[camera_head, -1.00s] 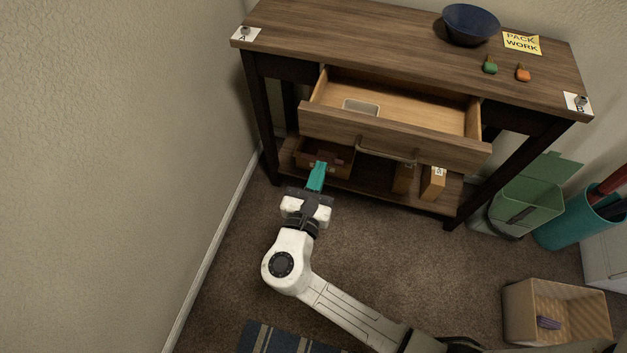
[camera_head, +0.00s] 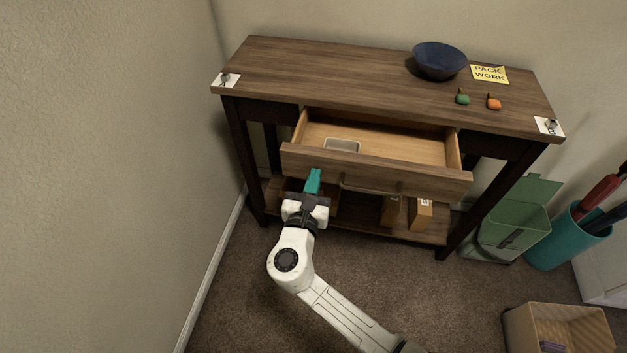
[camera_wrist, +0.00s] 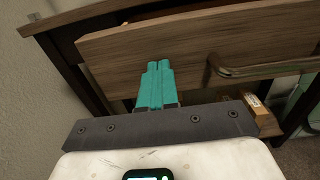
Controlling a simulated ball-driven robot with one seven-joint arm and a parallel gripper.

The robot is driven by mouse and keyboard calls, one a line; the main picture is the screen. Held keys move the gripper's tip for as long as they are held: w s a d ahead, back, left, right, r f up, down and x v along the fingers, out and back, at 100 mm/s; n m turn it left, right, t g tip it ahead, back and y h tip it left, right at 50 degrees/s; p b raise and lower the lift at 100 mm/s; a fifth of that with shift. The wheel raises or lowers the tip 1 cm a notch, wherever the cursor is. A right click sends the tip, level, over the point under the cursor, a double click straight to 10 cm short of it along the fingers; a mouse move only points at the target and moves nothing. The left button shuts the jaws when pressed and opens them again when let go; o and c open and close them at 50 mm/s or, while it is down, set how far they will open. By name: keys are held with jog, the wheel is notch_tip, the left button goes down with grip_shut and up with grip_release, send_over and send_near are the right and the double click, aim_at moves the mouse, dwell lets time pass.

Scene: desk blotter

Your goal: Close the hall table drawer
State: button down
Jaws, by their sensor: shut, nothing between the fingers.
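The hall table (camera_head: 320,75) is dark brown wood against the back wall. Its drawer (camera_head: 420,178) is pulled open, with a pale wood inside and a small grey tray (camera_head: 342,145) in it. A bar handle (camera_head: 372,188) is on the drawer front. My gripper (camera_head: 313,181) has teal fingers, shut and empty, at the left part of the drawer front. In the wrist view the fingers (camera_wrist: 157,84) overlap the lower part of the drawer front (camera_wrist: 200,42), left of the handle (camera_wrist: 262,70). I cannot tell whether they touch it.
On the tabletop are a blue bowl (camera_head: 439,60), a yellow note (camera_head: 490,74), and a green (camera_head: 462,98) and an orange (camera_head: 494,103) item. Boxes (camera_head: 421,214) stand on the lower shelf. A green bin (camera_head: 512,232) and teal holder (camera_head: 560,240) stand right; a beige basket (camera_head: 560,325) is front right.

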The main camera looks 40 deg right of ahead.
aim_at(328, 135)
jog(key=shift+d, duration=0.1)
jog(key=b+x, duration=0.4)
jog(key=x, duration=1.2)
jog(key=shift+w+d, duration=0.6)
jog(key=shift+d, duration=0.05)
jog(key=shift+w+r+b, duration=0.1)
jog(key=shift+r+b, duration=0.05)
jog(key=shift+b, duration=0.15)
jog(key=shift+d+r, duration=0.1)
jog(key=shift+d, duration=0.05)
